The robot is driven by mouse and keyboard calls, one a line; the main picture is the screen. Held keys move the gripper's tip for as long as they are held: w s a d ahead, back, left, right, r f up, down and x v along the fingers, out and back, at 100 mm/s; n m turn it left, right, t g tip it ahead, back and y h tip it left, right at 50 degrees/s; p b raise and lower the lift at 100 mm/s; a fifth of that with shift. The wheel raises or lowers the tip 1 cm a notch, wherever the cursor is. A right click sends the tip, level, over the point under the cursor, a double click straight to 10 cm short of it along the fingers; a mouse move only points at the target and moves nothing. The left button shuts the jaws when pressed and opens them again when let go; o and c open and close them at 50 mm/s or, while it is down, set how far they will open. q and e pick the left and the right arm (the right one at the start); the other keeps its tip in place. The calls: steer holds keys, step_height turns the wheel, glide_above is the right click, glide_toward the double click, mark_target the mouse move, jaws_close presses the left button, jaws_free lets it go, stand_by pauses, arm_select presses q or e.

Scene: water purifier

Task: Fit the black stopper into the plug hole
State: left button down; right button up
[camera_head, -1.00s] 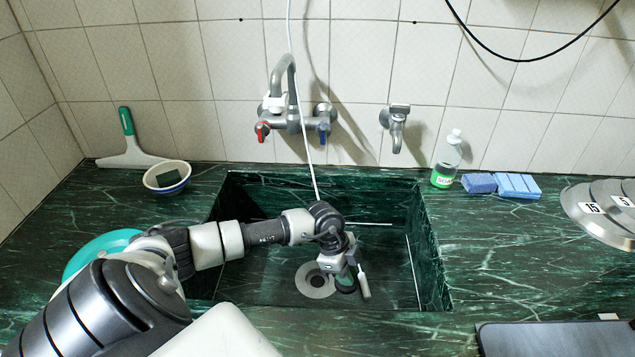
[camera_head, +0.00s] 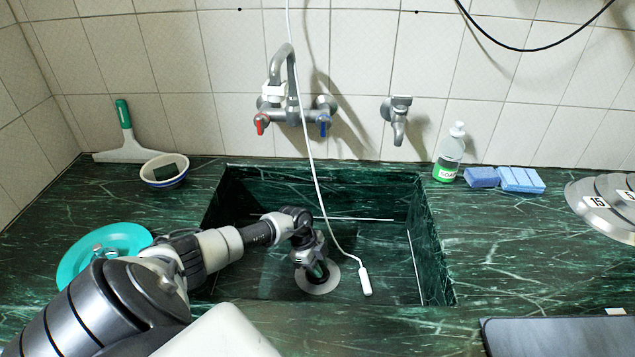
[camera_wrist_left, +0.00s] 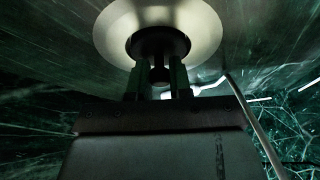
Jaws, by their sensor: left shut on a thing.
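My left gripper (camera_head: 317,274) reaches down into the green marble sink (camera_head: 432,262), over the pale metal drain ring (camera_head: 318,288) of the plug hole. In the left wrist view my left gripper (camera_wrist_left: 157,82) is shut on the black stopper (camera_wrist_left: 158,42), with its fingers on either side of the knob. The stopper's dark disc lies across the middle of the drain ring (camera_wrist_left: 113,25) and hides the hole. I cannot tell whether it is seated in the hole or just above it. My right gripper is not in view.
A white probe (camera_head: 365,280) on a cord lies in the sink right of the drain. Taps (camera_head: 292,112) overhang the back. A teal dish (camera_head: 78,262) and a bowl (camera_head: 165,170) are left. A soap bottle (camera_head: 450,152) and blue sponges (camera_head: 520,180) stand right.

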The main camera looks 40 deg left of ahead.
arm_select(q)
steer(key=c, duration=1)
jaws_free()
steer(key=shift+c, duration=0.2)
steer(key=p+v, duration=0.1)
steer(key=v, duration=1.1)
steer(key=shift+d+r, duration=0.1)
